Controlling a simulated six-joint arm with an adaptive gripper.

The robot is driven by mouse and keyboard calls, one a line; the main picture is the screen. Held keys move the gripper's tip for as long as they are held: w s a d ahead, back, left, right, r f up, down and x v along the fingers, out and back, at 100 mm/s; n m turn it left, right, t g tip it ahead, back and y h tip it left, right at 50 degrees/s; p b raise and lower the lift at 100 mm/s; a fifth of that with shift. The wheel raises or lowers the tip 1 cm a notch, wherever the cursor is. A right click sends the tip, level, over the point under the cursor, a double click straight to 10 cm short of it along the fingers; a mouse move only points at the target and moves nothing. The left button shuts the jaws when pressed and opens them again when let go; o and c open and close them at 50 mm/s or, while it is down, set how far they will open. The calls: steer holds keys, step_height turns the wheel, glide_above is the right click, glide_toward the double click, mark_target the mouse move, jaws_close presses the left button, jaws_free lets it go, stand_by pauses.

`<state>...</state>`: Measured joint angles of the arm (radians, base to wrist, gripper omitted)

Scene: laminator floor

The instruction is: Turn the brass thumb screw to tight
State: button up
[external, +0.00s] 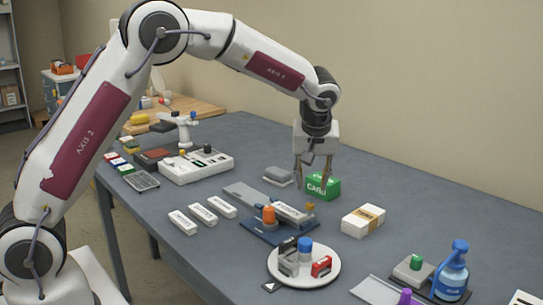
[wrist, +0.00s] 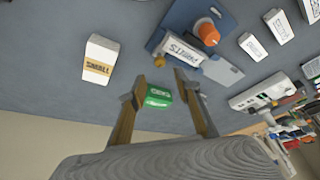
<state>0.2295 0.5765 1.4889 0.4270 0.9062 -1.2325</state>
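The brass thumb screw (external: 310,206) is a small gold-coloured knob at the far right end of the blue fixture (external: 256,226), beside a pale labelled block (external: 293,213). In the wrist view a small brass piece (wrist: 159,62) shows at the block's end, close to one fingertip; its turn position cannot be read. An orange knob (external: 268,214) stands on the same fixture. My gripper (external: 311,187) points down, above the table and near the screw, apart from it. In the wrist view its fingers (wrist: 160,80) are spread, with nothing held between them.
A green card box (external: 322,186) stands behind the fingers. A white box with a tan band (external: 363,221) is to the right. A round white plate (external: 303,267) with stamps is in front. Several white blocks (external: 202,214) lie to the left.

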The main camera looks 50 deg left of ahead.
mark_target(310, 204)
steer(key=shift+f, duration=0.1)
stand_by(0.4)
steer(key=shift+x, duration=3.85)
jaws_close()
